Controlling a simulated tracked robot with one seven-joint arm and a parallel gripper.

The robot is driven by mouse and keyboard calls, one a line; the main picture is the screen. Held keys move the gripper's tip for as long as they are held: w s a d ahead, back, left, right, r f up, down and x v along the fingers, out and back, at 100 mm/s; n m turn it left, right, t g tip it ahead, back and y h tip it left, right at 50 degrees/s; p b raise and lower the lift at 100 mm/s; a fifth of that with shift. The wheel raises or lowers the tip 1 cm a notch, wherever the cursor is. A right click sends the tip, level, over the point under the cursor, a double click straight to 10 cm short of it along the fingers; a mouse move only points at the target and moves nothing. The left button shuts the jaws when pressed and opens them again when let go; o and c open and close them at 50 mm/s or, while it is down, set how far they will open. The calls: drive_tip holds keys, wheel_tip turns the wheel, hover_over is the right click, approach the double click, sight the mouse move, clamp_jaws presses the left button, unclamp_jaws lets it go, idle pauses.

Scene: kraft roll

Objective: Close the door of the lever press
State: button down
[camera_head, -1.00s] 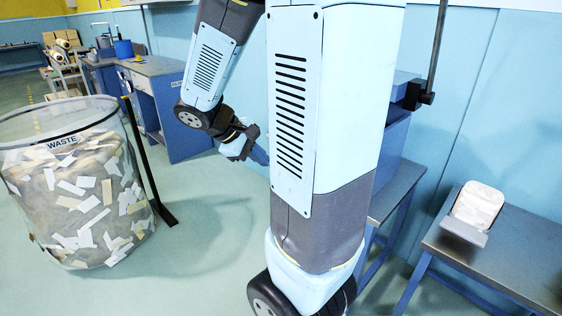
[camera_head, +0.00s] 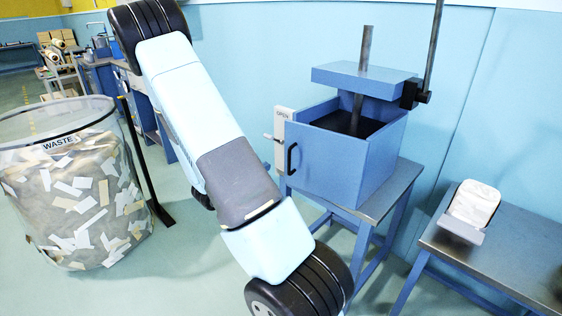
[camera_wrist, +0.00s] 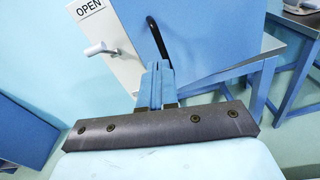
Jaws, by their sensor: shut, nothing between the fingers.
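The lever press (camera_head: 375,160) is a blue box with a dark inside, open at the top. A plate (camera_head: 362,80) on a grey rod hangs above it. The door (camera_head: 325,165) is its blue front face, with a black bar handle (camera_head: 291,158) near the left edge. The door looks nearly flush; I cannot tell if a gap is left. A white panel (camera_head: 284,122) marked OPEN, with a small lever (camera_head: 268,137), stands left of it. In the wrist view my gripper (camera_wrist: 156,68) is shut and empty, just below the door handle (camera_wrist: 157,37). My arm mostly hides the gripper in the head view.
The press stands on a grey table (camera_head: 395,190). A waste bin (camera_head: 75,190) full of paper scraps stands at left, beside a black post (camera_head: 145,160). Another table (camera_head: 500,260) at right holds a pale pad on a stand (camera_head: 473,205).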

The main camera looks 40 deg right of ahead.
sight(286, 157)
wheel_tip(286, 157, down, 5)
drive_tip(key=w+n+t, duration=0.3)
drive_tip(key=n, duration=0.1)
drive_tip(key=x, duration=1.4)
drive_tip(key=shift+s+d, duration=0.15)
drive_tip(key=shift+s, duration=0.05)
